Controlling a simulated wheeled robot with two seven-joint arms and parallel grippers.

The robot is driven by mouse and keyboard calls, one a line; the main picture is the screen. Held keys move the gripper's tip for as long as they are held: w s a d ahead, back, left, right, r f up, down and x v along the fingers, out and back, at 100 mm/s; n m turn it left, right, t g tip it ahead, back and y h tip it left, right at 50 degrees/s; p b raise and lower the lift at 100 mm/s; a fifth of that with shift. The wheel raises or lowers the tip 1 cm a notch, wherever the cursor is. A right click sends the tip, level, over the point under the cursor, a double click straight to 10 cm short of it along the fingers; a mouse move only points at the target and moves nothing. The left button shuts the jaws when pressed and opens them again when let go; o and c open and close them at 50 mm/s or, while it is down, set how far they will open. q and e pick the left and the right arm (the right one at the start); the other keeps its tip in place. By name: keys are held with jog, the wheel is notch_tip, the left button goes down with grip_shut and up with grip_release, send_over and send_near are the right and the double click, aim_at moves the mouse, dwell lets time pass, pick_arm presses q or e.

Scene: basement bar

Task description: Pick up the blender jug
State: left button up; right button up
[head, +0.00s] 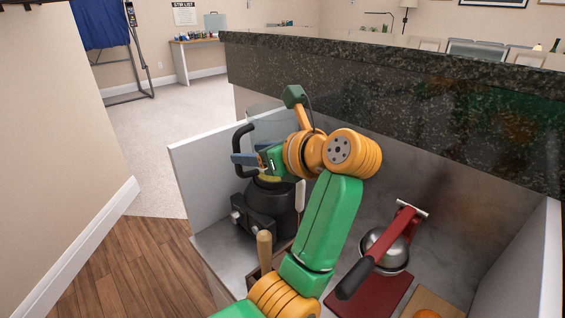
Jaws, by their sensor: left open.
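The blender jug (265,119) is clear with a black handle (238,142) on its left side. It stands upright on its black blender base (266,212) in the corner of the counter. My left gripper (246,160) is open in front of the jug, beside the handle, with its blue fingertips pointing left. Whether the fingers touch the handle or stand around it, I cannot tell. My gripper and wrist hide the middle and right side of the jug. My right gripper is not in view.
A red juice press (383,252) with a metal bowl stands to the right. A wooden handle (264,250) sticks up in front of the blender base. A white side panel (205,180) bounds the counter on the left, and a dark raised bar top (400,95) runs behind.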

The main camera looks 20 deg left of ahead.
pick_arm(q)
jog(key=x, duration=0.9)
grip_shut()
dwell(0.9)
jog(key=shift+a+r, duration=0.1)
jog(key=shift+r, duration=0.05)
